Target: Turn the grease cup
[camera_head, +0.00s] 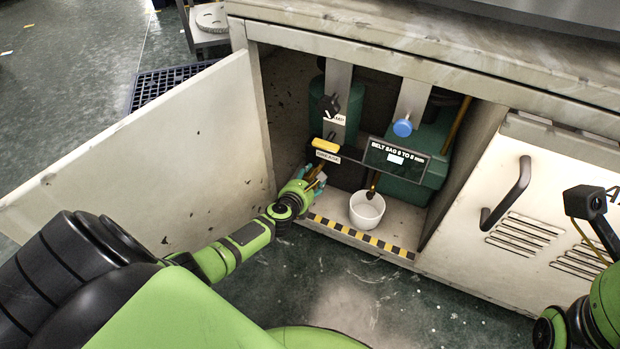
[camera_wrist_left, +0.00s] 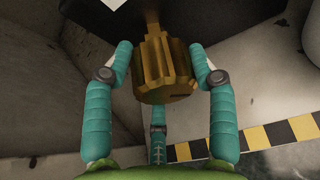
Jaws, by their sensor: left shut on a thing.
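The grease cup (camera_wrist_left: 166,72) is a brass, fluted cap on a thin brass stem, seen large in the left wrist view. In the head view only a small brass part of it (camera_head: 315,173) shows, low in the open cabinet below a white label (camera_head: 328,157). My left gripper (camera_head: 313,182) reaches into the cabinet from the left. Its teal fingers (camera_wrist_left: 160,60) are closed around the cup, one on each side, with a third finger below. The fingers partly hide the cup in the head view. My right gripper is out of view.
The open cabinet door (camera_head: 150,150) stands left of my left arm. A white bowl (camera_head: 367,210) sits right of the gripper on the cabinet floor, behind a yellow-black striped edge (camera_head: 360,236). A yellow handle (camera_head: 326,146) and a blue knob (camera_head: 402,128) are above.

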